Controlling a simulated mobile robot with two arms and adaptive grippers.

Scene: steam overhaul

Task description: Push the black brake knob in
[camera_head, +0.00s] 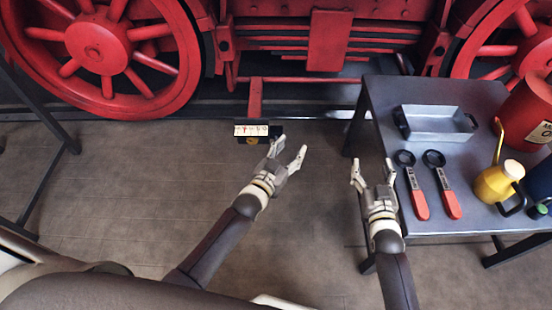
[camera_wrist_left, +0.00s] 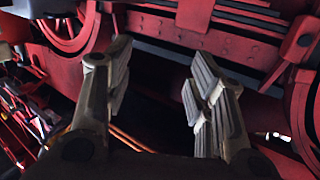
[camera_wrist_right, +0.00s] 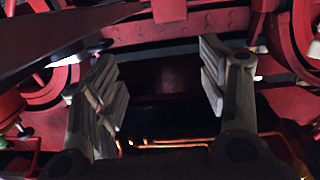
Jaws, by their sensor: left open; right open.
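A small black box with a white marked label (camera_head: 251,130) stands at the end of a red bracket in front of the locomotive, in the head view. I cannot make out the black brake knob as a separate part; the front of the box is partly covered by my left gripper. My left gripper (camera_head: 289,148) is open and empty, with its fingertips just below and right of the box; whether it touches cannot be told. My right gripper (camera_head: 373,167) is open and empty, left of the grey table's tools. Neither wrist view clearly shows the knob.
A grey table (camera_head: 450,215) on the right holds a metal tray (camera_head: 436,122), two red-handled wrenches (camera_head: 415,190), a yellow oil can (camera_head: 495,184) and a red canister (camera_head: 525,112). Red locomotive wheels (camera_head: 100,45) stand behind.

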